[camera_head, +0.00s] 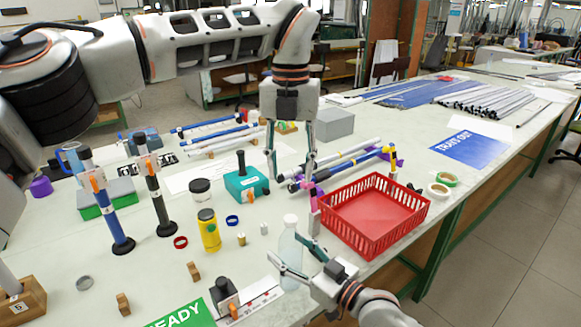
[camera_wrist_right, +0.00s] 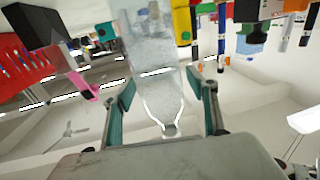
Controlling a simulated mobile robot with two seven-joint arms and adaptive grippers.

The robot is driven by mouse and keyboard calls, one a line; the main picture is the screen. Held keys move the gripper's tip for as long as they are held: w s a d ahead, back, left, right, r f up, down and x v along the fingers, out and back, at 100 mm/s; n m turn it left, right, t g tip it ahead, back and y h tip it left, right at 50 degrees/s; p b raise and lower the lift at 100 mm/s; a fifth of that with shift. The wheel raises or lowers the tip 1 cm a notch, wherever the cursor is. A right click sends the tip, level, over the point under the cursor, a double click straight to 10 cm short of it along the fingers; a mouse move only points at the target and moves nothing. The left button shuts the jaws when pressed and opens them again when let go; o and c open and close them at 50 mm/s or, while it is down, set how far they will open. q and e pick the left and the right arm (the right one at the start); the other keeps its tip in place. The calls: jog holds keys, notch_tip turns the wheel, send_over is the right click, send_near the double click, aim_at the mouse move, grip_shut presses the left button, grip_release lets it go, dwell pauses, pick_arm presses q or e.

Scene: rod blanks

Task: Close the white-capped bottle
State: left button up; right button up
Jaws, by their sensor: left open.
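A clear, pale bottle (camera_head: 290,262) stands upright on the near part of the table, left of the red crate. In the right wrist view the bottle (camera_wrist_right: 155,75) appears upside down, with its narrow neck at the bottom. I cannot make out a separate white cap on it or on the table. My right gripper (camera_head: 288,246) has one finger on each side of the bottle; it also shows in the wrist view (camera_wrist_right: 162,78). Whether the fingers press on the bottle is unclear. My left gripper (camera_head: 292,178) is open and empty, pointing down beyond the bottle, behind the crate's left end.
A red crate (camera_head: 356,243) stands right of the bottle. A yellow bottle (camera_head: 208,230), a teal box (camera_head: 245,184), a black-lidded jar (camera_head: 200,190) and upright rods (camera_head: 107,205) stand to the left. Several rods lie behind. Bare tabletop lies between the small items.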

dwell(0.3)
jog(key=v, duration=1.2)
